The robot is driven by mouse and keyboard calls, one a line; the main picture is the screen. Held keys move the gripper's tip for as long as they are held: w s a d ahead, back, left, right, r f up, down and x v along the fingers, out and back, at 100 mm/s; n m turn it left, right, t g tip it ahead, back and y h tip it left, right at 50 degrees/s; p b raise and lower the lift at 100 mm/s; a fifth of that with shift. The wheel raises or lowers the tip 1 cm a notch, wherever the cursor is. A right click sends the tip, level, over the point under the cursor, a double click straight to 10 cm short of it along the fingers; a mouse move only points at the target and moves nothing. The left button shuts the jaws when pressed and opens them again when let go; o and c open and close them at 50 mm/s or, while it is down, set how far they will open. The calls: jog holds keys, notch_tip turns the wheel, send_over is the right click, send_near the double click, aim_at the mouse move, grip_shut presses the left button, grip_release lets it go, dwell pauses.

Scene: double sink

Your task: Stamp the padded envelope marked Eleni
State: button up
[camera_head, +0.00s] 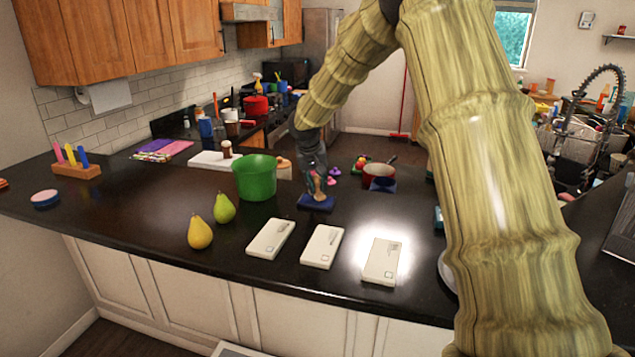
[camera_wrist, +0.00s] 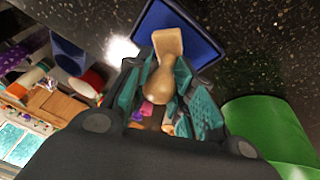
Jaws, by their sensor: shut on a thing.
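Three pale padded envelopes lie in a row near the counter's front edge: a left one (camera_head: 271,238), a middle one (camera_head: 322,246) and a right one (camera_head: 382,261). Their markings are too small to read, so I cannot tell which says Eleni. My gripper (camera_head: 316,178) is shut on a wooden-handled stamp (camera_wrist: 164,80), behind the middle envelope. The stamp is at a blue ink pad (camera_head: 316,203), which also shows in the wrist view (camera_wrist: 205,46). I cannot tell whether the stamp touches the pad; its underside is hidden.
A green pot (camera_head: 255,178) stands just left of my gripper. A green pear (camera_head: 224,208) and a yellow pear (camera_head: 200,232) stand left of the envelopes. A red pan (camera_head: 379,176) is behind to the right. Dark counter is bare between pad and envelopes.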

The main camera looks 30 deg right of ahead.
jog(key=shift+f, duration=0.55)
dwell(1.1)
jog(key=shift+r+p, duration=2.05)
jog(key=shift+r, duration=1.5)
